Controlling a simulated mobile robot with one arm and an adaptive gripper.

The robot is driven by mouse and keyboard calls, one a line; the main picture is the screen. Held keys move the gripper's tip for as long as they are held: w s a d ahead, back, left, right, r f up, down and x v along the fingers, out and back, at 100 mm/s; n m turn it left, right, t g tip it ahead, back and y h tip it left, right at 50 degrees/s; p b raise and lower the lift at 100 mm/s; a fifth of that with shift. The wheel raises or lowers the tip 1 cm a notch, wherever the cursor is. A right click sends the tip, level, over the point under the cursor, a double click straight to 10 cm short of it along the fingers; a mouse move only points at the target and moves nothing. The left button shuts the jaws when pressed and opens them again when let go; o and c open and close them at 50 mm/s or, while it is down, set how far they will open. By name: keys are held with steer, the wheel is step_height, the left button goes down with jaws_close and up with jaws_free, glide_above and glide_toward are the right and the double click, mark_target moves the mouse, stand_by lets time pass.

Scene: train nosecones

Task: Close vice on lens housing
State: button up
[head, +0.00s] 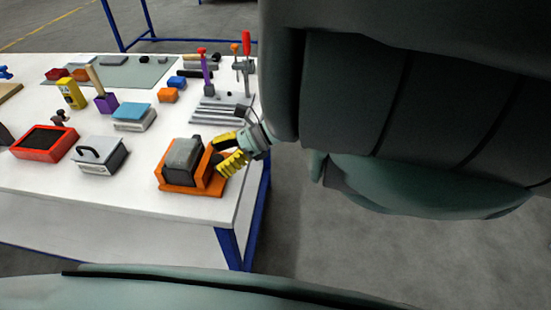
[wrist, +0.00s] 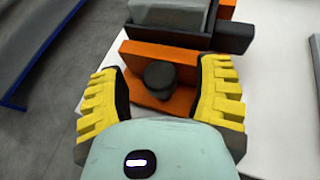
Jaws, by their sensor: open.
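An orange vice (head: 178,188) sits near the front right corner of the white table. A grey block, the lens housing (head: 184,155), stands between its jaws. In the wrist view the vice's orange end plate (wrist: 165,60) faces me, with a round dark knob (wrist: 160,76) on it. The grey housing (wrist: 172,14) shows beyond, at the top, partly cut off by the frame. My gripper (head: 226,152) is open, at the vice's right end. In the wrist view its yellow-padded fingers (wrist: 161,92) stand on either side of the knob, apart from it.
A grey box with a black handle (head: 100,155) and a red tray (head: 43,143) stand left of the vice. A blue-topped box (head: 134,116) and a metal stand with clamps (head: 222,108) lie behind. The table's right edge is close by my gripper.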

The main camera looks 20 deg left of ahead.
steer(key=shift+c, duration=0.3)
jaws_close()
stand_by(0.3)
